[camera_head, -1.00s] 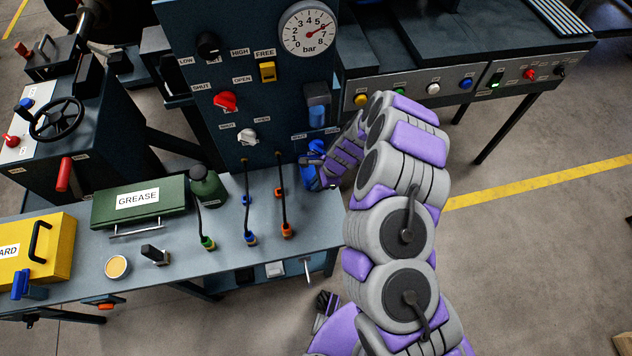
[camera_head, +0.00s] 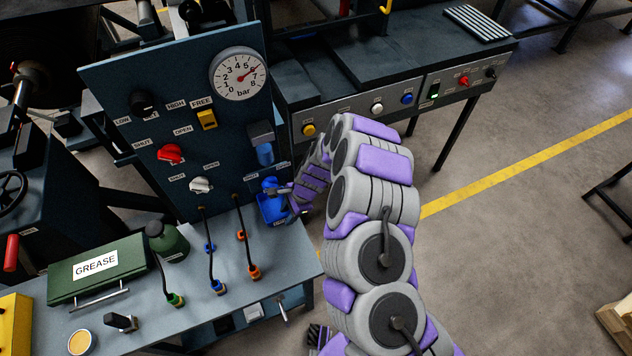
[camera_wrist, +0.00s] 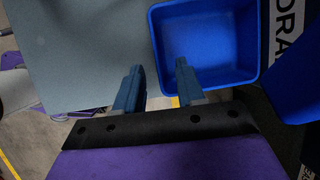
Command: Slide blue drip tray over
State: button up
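The blue drip tray (camera_head: 273,208) is a small open box at the right end of the bench, at the foot of the panel. In the wrist view the tray (camera_wrist: 207,40) looks empty. My gripper (camera_head: 287,203) is right beside it. In the wrist view my gripper's fingers (camera_wrist: 158,70) are spread, one outside the tray's left wall and one overlapping the tray near its corner. The wall lies between them in the picture; I cannot tell whether they touch it.
A blue knob (camera_head: 270,186) sits just above the tray, with a blue bowl (camera_head: 265,153) higher on the panel. Cables with coloured plugs (camera_head: 217,287) stand left of the tray. A green grease box (camera_head: 97,268) lies further left. Bare bench top (camera_wrist: 75,50) lies left of the tray.

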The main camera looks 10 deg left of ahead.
jog(key=p+v, duration=0.1)
jog(key=v, duration=0.3)
jog(key=shift+s+d, duration=0.15)
jog(key=s+d+r+n+p, duration=0.1)
jog(key=d+r, duration=0.1)
jog(key=r, duration=0.7)
jog(key=s+d+r+n+p, duration=0.1)
jog(key=d+r+n, duration=0.1)
jog(key=r, duration=0.7)
jog(key=s+d+r+n+h, duration=0.1)
jog(key=s+d+r+n, duration=0.1)
jog(key=s+d+r, duration=0.3)
jog(key=s+d+r+n, duration=0.2)
jog(key=s+d+r, duration=0.1)
jog(key=r, duration=0.3)
jog(key=s+d+r+n+h, duration=0.1)
jog(key=s+d+r+n, duration=0.1)
jog(key=s+d, duration=0.6)
jog(key=s+d+r+n+h, duration=0.2)
jog(key=s+d+r, duration=0.3)
jog(key=s, duration=0.8)
jog(key=d, duration=0.2)
jog(key=shift+d+r+n+h, duration=0.3)
jog(key=shift+d+r, duration=0.05)
jog(key=shift+d, duration=0.05)
